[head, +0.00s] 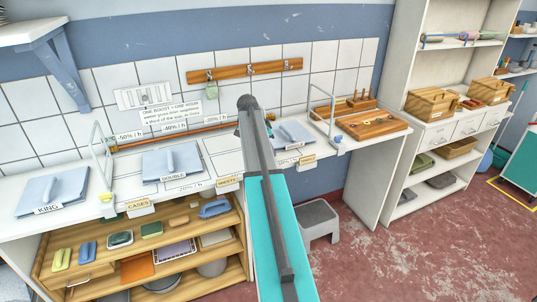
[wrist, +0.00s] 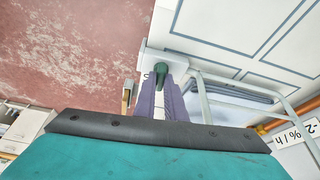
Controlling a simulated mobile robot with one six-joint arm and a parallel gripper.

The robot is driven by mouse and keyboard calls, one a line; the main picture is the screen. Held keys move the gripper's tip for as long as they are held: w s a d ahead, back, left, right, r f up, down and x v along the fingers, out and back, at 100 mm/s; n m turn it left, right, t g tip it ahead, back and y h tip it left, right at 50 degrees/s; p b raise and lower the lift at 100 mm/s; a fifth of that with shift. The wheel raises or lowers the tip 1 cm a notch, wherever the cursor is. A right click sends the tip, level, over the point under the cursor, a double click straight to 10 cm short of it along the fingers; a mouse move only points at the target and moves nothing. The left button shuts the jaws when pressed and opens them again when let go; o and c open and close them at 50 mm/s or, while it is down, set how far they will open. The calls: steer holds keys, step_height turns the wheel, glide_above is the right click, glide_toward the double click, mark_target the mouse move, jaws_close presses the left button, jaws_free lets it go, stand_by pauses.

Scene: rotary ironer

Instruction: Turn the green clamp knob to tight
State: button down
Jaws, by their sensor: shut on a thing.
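The green clamp knob (wrist: 161,70) shows in the wrist view, on a white bracket at the edge of a white worktop. My gripper (wrist: 161,90) has its two purple-grey fingers around the knob, shut on it. The knob's top shows past the fingertips; its lower part is hidden between them. In the head view my teal and grey arm reaches to the middle of the worktop and hides my gripper and this knob. No readable mark shows how tight the knob is.
A pale metal frame (wrist: 232,95) rises close beside my gripper in the wrist view. A grey step stool (head: 317,219) stands below. The red floor at right is mostly clear.

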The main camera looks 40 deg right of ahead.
steer(key=shift+w+m, duration=0.35)
steer(key=shift+m, duration=0.25)
steer(key=shift+r, duration=0.1)
steer(key=c, duration=1.8)
jaws_free()
steer(key=shift+g, duration=0.3)
steer(key=shift+s, duration=0.1)
steer(key=b+v, duration=0.3)
steer(key=v, duration=1)
steer(key=shift+a+r, duration=0.2)
steer(key=shift+r, duration=0.15)
steer(key=shift+f, duration=0.1)
